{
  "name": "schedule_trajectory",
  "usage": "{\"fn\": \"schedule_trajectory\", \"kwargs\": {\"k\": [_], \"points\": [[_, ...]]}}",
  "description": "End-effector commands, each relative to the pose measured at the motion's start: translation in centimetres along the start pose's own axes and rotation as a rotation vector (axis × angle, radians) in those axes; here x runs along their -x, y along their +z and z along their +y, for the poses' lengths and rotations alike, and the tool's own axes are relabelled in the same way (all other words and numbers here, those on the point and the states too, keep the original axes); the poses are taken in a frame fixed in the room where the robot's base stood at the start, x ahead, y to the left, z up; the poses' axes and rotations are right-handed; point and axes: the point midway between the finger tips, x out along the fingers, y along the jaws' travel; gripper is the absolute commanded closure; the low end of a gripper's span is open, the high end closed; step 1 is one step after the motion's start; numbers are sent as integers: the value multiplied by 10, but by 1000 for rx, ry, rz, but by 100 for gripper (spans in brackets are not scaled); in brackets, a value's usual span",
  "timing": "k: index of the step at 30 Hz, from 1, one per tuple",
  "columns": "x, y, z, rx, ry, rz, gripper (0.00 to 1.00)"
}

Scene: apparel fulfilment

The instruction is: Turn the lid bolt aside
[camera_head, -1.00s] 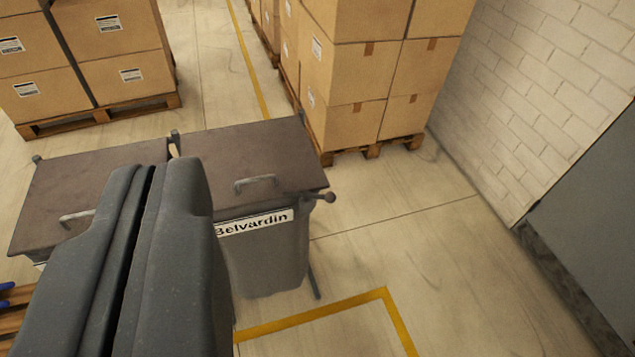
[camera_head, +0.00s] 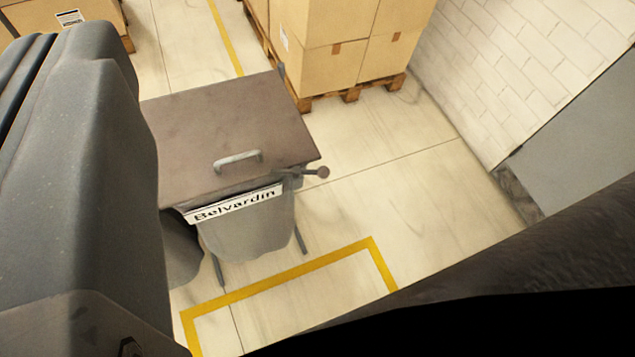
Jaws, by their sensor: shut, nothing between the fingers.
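The bin marked "Belvardin" (camera_head: 245,228) stands mid-view with its brown lid (camera_head: 215,125) down. The lid has a pale handle (camera_head: 238,160) near its front edge. The lid bolt (camera_head: 322,172) is at the lid's front right corner; its round knob sticks out to the right, past the bin's side. My gripper (camera_head: 40,45) is large and grey at the left edge, with its fingers together and nothing held. It is left of the bolt in the picture and apart from it. It hides the area left of the bin.
Stacked cartons (camera_head: 325,50) on a pallet (camera_head: 350,93) stand behind the bin. A white brick wall (camera_head: 520,70) and a grey panel (camera_head: 580,130) are at the right. Floor right of the bin is clear. A yellow floor line (camera_head: 280,275) runs in front.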

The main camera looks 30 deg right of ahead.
Motion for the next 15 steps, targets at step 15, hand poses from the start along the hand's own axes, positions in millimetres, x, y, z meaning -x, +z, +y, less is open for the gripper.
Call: {"fn": "schedule_trajectory", "kwargs": {"k": [15], "points": [[-170, 225, 28, 849, 248, -612, 100]]}}
